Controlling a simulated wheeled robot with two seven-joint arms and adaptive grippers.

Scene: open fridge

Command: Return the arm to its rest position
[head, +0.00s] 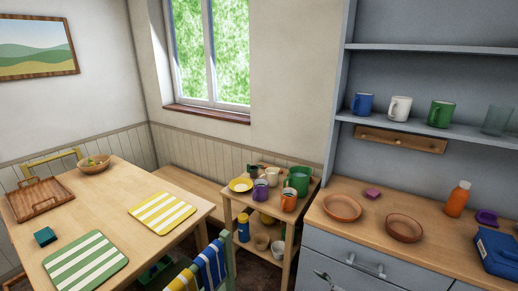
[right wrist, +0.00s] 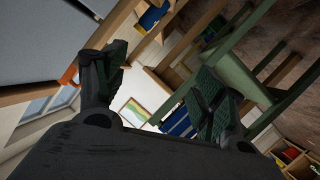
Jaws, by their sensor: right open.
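My right gripper (right wrist: 160,88) shows in the right wrist view. Its two dark fingers are spread wide apart, with nothing between them. The wrist view is tilted, with room furniture seen beyond the fingers. Neither arm shows in the head view. My left gripper is in no view.
In the head view, a dining table (head: 120,222) stands at left and a small shelf cart (head: 232,208) with several mugs at centre. A grey cabinet (head: 325,243) with a wooden counter stands at right. In the wrist view, green chair-like woodwork (right wrist: 240,75) lies beyond the right finger.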

